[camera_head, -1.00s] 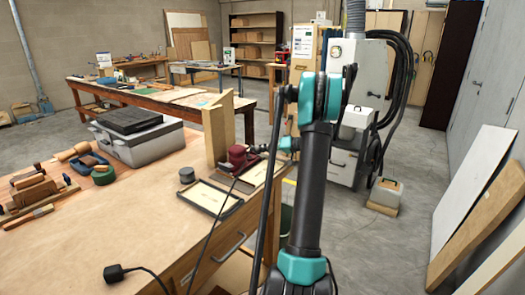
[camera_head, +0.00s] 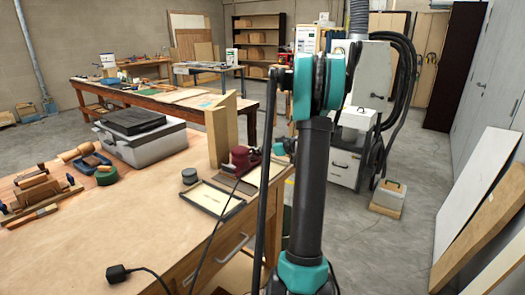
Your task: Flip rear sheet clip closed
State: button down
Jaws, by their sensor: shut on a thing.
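A dark red sander (camera_head: 241,158) stands on the wooden bench (camera_head: 150,215), near its right edge. Its rear sheet clip is too small to make out. My gripper (camera_head: 259,153) is a small dark shape at the right side of the sander, largely hidden by my arm and its cable. It appears shut on the sander or a part of it; I cannot tell whether that part is the clip. The fingertips are not clearly visible.
An upright wooden block (camera_head: 222,133) stands behind the sander. A dark-framed panel (camera_head: 212,197) and a small grey tin (camera_head: 189,176) lie in front. A grey case (camera_head: 140,143) sits farther left. A black cable crosses the bench.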

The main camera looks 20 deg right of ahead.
jog(key=shift+s+a+n, duration=0.1)
jog(key=shift+a+n, duration=0.05)
jog(key=shift+n, duration=0.25)
jog(key=shift+h, duration=0.3)
jog(key=c, duration=1.6)
grip_release()
jog(key=shift+a, duration=0.1)
jog(key=shift+c, duration=0.2)
jog(key=v, duration=1.2)
jog(key=shift+s+f, duration=0.15)
